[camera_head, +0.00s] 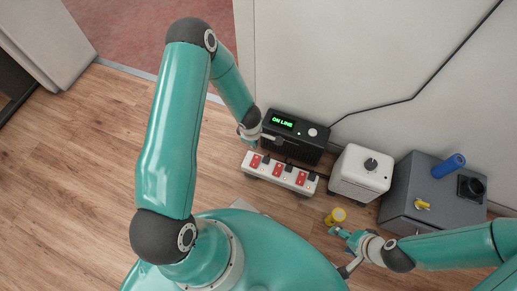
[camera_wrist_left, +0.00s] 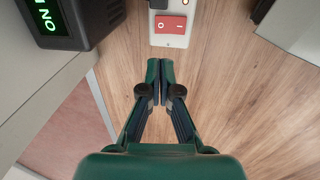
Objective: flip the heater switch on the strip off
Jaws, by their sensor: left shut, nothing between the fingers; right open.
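I cannot tell which switch is the heater's; labels are too small to read. In the left wrist view, the end of the strip (camera_wrist_left: 155,32) shows one red switch (camera_wrist_left: 171,24) with O and I marks. My left gripper (camera_wrist_left: 160,64) is shut and empty, its tips a short way from that end; in the head view it is partly hidden beside the strip. My right gripper (camera_head: 343,252) is open near the yellow cylinder.
A black box (camera_head: 294,144) with a green "ON LINE" display stands behind the strip. A white box with a black knob (camera_head: 358,181) and a dark grey box (camera_head: 412,198) with a blue cylinder (camera_head: 448,166) stand right. A yellow cylinder (camera_head: 335,216) stands in front.

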